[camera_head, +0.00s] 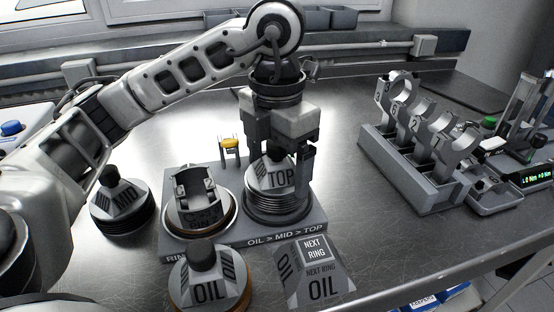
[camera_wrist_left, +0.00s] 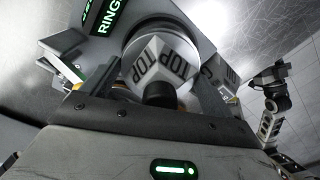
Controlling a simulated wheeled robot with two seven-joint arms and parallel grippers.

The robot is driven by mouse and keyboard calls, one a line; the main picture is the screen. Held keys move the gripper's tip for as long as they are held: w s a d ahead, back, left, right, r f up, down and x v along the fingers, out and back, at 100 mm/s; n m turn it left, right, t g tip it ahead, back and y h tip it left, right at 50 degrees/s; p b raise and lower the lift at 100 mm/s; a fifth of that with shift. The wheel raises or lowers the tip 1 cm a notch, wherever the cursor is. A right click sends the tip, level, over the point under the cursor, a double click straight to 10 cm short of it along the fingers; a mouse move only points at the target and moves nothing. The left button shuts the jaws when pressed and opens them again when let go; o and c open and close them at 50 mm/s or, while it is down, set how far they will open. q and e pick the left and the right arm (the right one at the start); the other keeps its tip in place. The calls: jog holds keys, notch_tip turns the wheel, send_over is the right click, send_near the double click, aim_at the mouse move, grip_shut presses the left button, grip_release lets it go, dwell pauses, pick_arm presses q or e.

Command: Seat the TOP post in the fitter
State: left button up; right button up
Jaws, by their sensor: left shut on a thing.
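The TOP post (camera_head: 279,178), a pale faceted cap with a dark knob, is at the right station of the grey fitter plate (camera_head: 300,232), marked OIL > MID > TOP. Dark stacked rings show below its cap. My left gripper (camera_head: 281,153) comes down from above and is shut on the TOP post near its knob. The wrist view shows the TOP post (camera_wrist_left: 155,62) and its dark knob between the fingers. I cannot tell whether its base rests fully down. A piston (camera_head: 195,195) stands at the left station.
The MID post (camera_head: 121,205) stands left of the plate and the OIL post (camera_head: 209,283) in front. A NEXT RING sign (camera_head: 318,280) is at front right. A small yellow-topped part (camera_head: 230,143) stands behind. A rack of numbered rods (camera_head: 420,180) is at right. Bare bench lies between.

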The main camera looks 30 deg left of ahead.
pick_arm(q)
jog(key=shift+f+b, duration=0.55)
jog(key=shift+f, duration=0.05)
dwell(0.6)
jog(key=o, duration=1)
jog(key=shift+r, duration=0.1)
jog(key=shift+r+p, duration=2.85)
jog(key=shift+r, duration=0.2)
